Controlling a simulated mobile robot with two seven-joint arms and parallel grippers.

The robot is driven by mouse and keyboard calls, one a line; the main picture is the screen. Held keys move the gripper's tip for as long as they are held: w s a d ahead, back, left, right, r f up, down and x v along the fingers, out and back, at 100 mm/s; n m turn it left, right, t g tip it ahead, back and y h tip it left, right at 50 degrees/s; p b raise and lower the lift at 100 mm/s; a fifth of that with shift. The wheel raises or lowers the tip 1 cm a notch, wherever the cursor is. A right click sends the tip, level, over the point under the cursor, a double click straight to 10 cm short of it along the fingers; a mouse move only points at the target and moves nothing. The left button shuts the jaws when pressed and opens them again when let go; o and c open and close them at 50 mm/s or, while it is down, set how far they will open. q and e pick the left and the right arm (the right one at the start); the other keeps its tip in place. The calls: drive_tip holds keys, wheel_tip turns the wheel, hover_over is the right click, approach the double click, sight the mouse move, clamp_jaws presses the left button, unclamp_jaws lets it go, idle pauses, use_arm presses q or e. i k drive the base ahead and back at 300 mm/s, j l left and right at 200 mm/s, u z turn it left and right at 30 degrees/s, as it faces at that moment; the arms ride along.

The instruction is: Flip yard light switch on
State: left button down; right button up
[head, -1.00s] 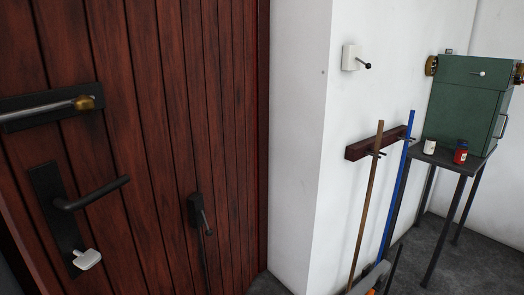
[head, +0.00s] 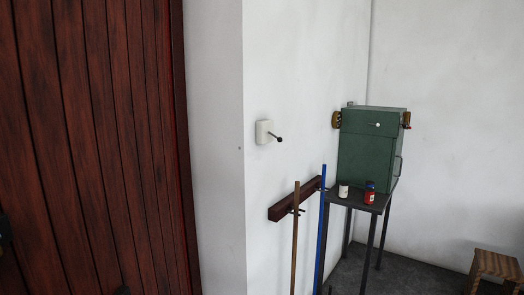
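A white switch box (head: 264,132) with a dark lever ending in a black knob (head: 279,138) is mounted on the white wall, right of the wooden door. The lever sticks out to the right and slightly down in the picture. I cannot tell from this view whether that is on or off, and no label is readable. Neither of my grippers is in view, and nothing touches the switch.
A dark red plank door (head: 95,150) fills the left. Below the switch, a wooden rack (head: 283,207) holds a brown pole (head: 296,235) and a blue pole (head: 322,225). A green cabinet (head: 366,150) stands on a dark table (head: 345,198) with two small containers. A wooden stool (head: 494,266) is at lower right.

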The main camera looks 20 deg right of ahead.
sight(279, 139)
drive_tip(key=l+u, duration=0.25)
drive_tip(key=u, duration=0.2)
drive_tip(key=i+l+u, duration=0.1)
drive_tip(key=l+u, duration=0.15)
drive_tip(key=u, duration=0.15)
drive_tip(key=l+u, duration=0.2)
drive_tip(key=l, duration=0.25)
drive_tip(key=k+l+u, duration=0.2)
drive_tip(key=l, duration=0.75)
drive_tip(key=k+l, duration=0.15)
drive_tip(key=l, duration=0.35)
drive_tip(key=l+u, duration=0.1)
drive_tip(key=l, duration=0.45)
drive_tip(key=k+l, duration=0.15)
drive_tip(key=l, duration=0.35)
